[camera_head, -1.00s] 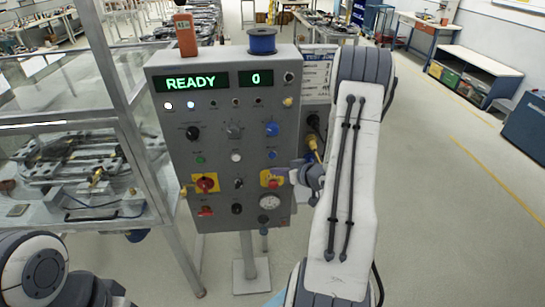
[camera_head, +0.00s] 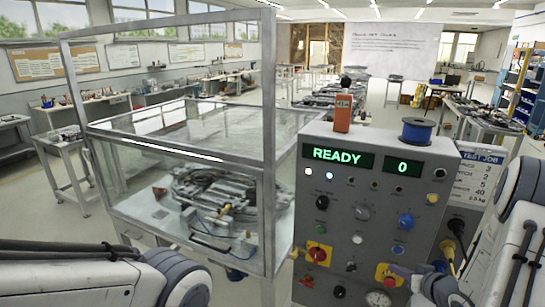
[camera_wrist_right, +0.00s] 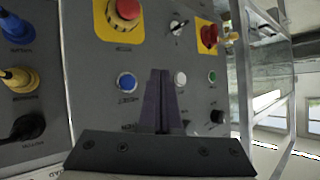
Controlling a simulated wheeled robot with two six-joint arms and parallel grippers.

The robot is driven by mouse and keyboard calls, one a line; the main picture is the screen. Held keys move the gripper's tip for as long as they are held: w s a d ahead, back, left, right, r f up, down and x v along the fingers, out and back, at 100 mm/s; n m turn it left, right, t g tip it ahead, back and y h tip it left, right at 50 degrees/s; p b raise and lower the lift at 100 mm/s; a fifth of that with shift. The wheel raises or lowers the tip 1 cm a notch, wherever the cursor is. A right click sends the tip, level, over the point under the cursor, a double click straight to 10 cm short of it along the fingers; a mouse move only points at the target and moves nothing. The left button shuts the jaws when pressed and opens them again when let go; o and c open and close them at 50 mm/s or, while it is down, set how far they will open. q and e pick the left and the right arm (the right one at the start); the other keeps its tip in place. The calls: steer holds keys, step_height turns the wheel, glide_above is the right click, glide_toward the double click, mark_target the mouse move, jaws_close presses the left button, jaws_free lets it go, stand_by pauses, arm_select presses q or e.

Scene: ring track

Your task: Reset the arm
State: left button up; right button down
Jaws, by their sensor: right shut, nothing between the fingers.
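My right arm (camera_head: 508,240) comes in at the right edge of the head view. Its gripper (camera_head: 402,271) is in front of the lower right part of the grey control panel (camera_head: 325,228). In the right wrist view the dark fingers (camera_wrist_right: 160,75) are together and empty, between a blue button (camera_wrist_right: 127,82) and a white one (camera_wrist_right: 180,79). I cannot tell whether they touch the panel. The panel's displays read READY and 0. My left arm (camera_head: 150,280) shows at the lower left; its gripper is out of view.
A glass-walled enclosure (camera_head: 268,150) with a metal frame and a ring track (camera_head: 215,193) inside stands left of the panel. An orange device (camera_head: 343,112) and a blue spool (camera_head: 417,131) are on the panel's top. Cables (camera_head: 455,245) hang at its right side.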

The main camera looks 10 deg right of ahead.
steer(key=w+a+r+n+g+b, duration=0.1)
steer(key=w+a+n+g+b, duration=0.2)
steer(key=a, duration=0.7)
steer(key=s+a+r+n+g+h+b, duration=0.1)
steer(key=s+a, duration=0.1)
steer(key=a, duration=0.4)
steer(key=s+a+r+g+b, duration=0.1)
steer(key=s+a+g, duration=0.1)
steer(key=a, duration=0.5)
steer(key=s+a+n+g+b, duration=0.1)
steer(key=s+a, duration=0.3)
steer(key=s, duration=0.4)
steer(key=s+a+r+n+g+b, duration=0.1)
steer(key=s+a+n+g, duration=0.1)
steer(key=s+a, duration=0.3)
steer(key=s+a+n+g, duration=0.1)
steer(key=s+a+g, duration=0.2)
steer(key=s, duration=0.9)
steer(key=shift+a+r+y+b, duration=0.2)
steer(key=shift+a+y+b, duration=0.2)
steer(key=shift+a, duration=0.5)
steer(key=shift+s, duration=0.1)
